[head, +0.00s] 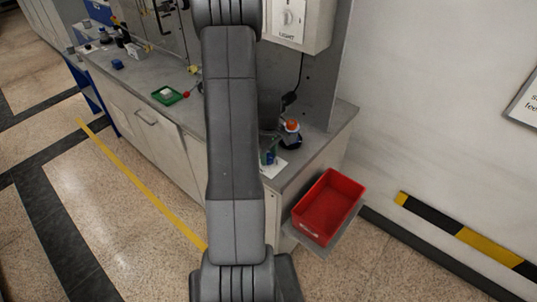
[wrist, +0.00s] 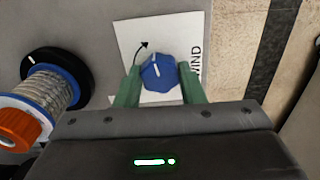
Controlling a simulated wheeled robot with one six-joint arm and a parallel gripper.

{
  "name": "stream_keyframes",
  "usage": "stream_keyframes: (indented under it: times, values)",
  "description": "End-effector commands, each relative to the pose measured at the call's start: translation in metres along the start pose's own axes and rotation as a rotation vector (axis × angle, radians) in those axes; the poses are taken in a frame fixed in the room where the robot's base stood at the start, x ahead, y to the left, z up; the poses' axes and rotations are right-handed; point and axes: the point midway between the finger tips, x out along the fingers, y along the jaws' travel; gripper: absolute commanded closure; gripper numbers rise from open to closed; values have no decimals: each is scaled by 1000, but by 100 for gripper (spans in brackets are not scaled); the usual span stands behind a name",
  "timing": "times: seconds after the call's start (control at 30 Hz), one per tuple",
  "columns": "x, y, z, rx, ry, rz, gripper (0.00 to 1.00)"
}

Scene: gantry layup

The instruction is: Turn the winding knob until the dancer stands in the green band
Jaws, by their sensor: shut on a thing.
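The winding knob (wrist: 158,72) is blue and faceted, with a white pointer line on its top. It stands on a white card (wrist: 140,33) that carries a curved black arrow and the word WIND. My gripper (wrist: 160,76) has its green fingers on either side of the knob and is shut on it. The knob's white line points up and slightly left in the wrist view. In the head view the knob (head: 268,158) shows small at the bench's near end, beside my arm. I cannot make out the dancer or the green band in either view.
A spool of pale line (wrist: 52,88) with an orange cap stands left of the knob in the wrist view. A red bin (head: 327,207) sits off the bench end. A green tray (head: 168,101) lies farther along the bench. My arm hides the bench's middle.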

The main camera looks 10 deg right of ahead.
Motion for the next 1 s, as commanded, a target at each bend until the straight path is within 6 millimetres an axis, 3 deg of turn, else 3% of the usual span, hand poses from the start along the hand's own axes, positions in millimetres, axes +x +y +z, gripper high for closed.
stream_keyframes:
  times: [0.37,1.0]
  values:
    - [2,0,0,123,1,1,87]
    - [2,0,-1,705,2,1,87]
